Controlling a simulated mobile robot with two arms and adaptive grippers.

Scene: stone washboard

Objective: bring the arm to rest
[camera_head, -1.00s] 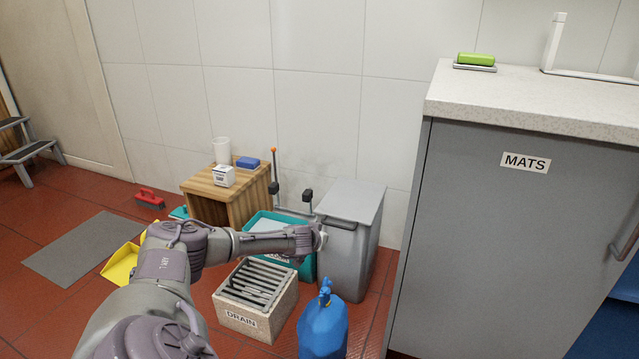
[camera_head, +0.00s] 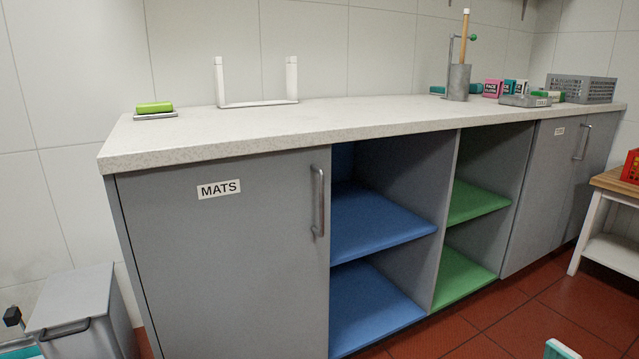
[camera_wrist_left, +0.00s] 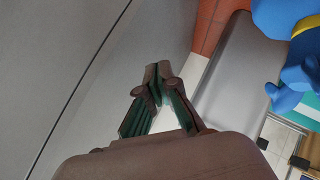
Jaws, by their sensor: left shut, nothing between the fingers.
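My left gripper (camera_wrist_left: 157,78) shows in the left wrist view, its two dark fingers meeting at the tips with nothing between them. A broad grey panel (camera_wrist_left: 75,60) fills the left of that view beside the fingers, with no visible contact. A rounded grey shape (camera_wrist_left: 240,75) and a blue object with a yellow band (camera_wrist_left: 290,45) are to the right. My left arm and gripper do not show in the head view now. My right gripper is in neither view.
A grey cabinet labelled MATS (camera_head: 230,260) stands under a speckled counter (camera_head: 330,125). Its open shelves hold blue (camera_head: 375,220) and green (camera_head: 475,200) surfaces. A lidded grey bin (camera_head: 80,300) is at lower left.

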